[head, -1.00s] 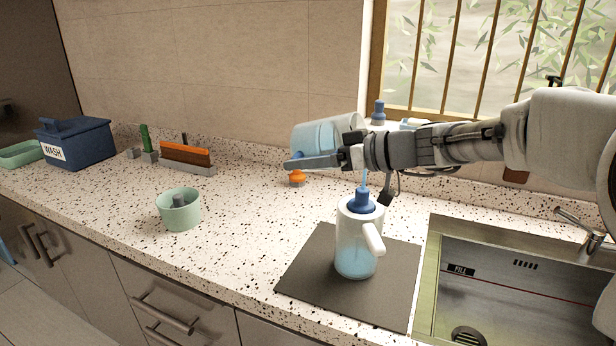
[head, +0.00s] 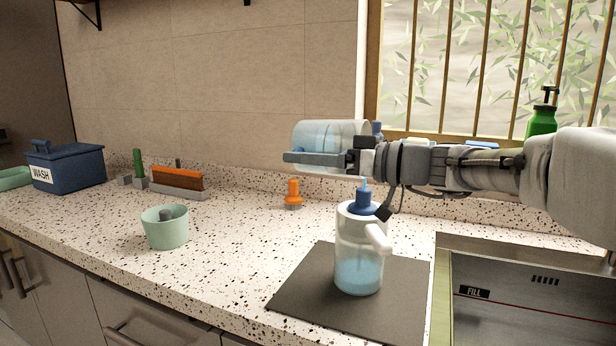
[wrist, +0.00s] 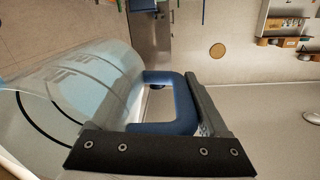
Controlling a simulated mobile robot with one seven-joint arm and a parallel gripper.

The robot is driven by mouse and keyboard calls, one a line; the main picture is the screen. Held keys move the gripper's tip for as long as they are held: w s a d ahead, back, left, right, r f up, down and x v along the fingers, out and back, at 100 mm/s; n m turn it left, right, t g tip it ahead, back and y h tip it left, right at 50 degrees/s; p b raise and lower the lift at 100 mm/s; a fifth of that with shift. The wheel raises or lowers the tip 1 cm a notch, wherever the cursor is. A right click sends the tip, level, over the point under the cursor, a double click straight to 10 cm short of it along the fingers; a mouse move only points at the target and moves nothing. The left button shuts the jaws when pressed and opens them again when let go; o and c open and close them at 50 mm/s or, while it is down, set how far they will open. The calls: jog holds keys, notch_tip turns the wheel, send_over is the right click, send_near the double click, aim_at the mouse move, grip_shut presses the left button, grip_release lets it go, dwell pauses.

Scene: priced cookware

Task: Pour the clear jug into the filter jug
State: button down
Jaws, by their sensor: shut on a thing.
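The clear jug (head: 322,133) is on its side, nearly level, above and behind the filter jug in the head view. My gripper (head: 350,160) is shut on its blue handle (wrist: 178,105), and the clear body (wrist: 85,85) fills the left of the wrist view. The filter jug (head: 357,240) stands upright on a dark mat (head: 310,303). It has a blue top (head: 366,203), a white handle and pale blue liquid low inside. A short pale blue stream shows just above the blue top. The clear jug's mouth is hidden behind my gripper.
A sink (head: 530,256) is at the right. An orange-topped item (head: 293,193) stands behind the mat. A green cup (head: 165,228), an orange brush (head: 178,178) and a blue WASH box (head: 68,167) are to the left. Counter between cup and mat is clear.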

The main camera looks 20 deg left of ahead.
jog(key=b, duration=0.3)
jog(key=shift+d+f+y, duration=0.15)
jog(key=shift+f+y, duration=0.15)
jog(key=shift+y, duration=0.1)
jog(key=shift+s+d+r+t+y+b, duration=0.1)
jog(key=shift+d+r+y+b, duration=0.2)
jog(key=shift+b, duration=0.45)
jog(key=shift+d+r+t+y+b, duration=0.1)
jog(key=shift+r+y+b, duration=0.3)
jog(key=shift+b, duration=0.35)
jog(key=shift+s+d+r+t+y+b, duration=0.15)
jog(key=shift+r+y+b, duration=0.2)
jog(key=shift+b, duration=0.4)
jog(key=shift+w+f, duration=0.1)
dwell(4.9)
